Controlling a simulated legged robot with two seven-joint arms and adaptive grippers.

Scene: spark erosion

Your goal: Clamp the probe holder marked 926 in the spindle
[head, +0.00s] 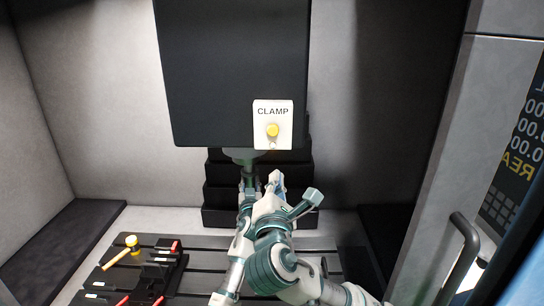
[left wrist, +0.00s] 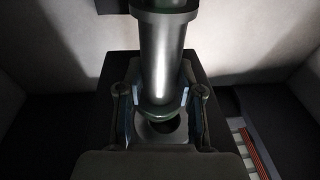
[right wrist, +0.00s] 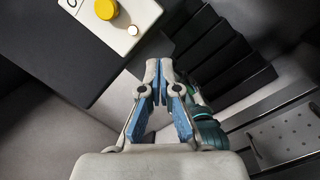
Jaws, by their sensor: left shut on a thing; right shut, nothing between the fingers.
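The black spindle head (head: 235,70) hangs at top centre, its grey-green spindle nose (head: 240,157) underneath. My left gripper (head: 248,182) is shut on a probe holder, just below the nose. In the left wrist view the holder (left wrist: 163,60) is an upright metallic cylinder between the fingers (left wrist: 160,108). Its upper end is at a dark green-grey collar; I cannot tell whether it is fully seated. No 926 marking is readable. My right gripper (right wrist: 165,75) is shut and empty, below the white CLAMP panel (head: 262,137) with its yellow button (head: 273,130), also in the right wrist view (right wrist: 105,8).
A black stepped rack (head: 215,192) stands behind the grippers, also in the right wrist view (right wrist: 225,60). A yellow-headed hammer (head: 131,242) and a dark fixture with red parts (head: 160,268) lie on the slotted table (head: 205,250) at lower left. A door handle (head: 462,255) is at right.

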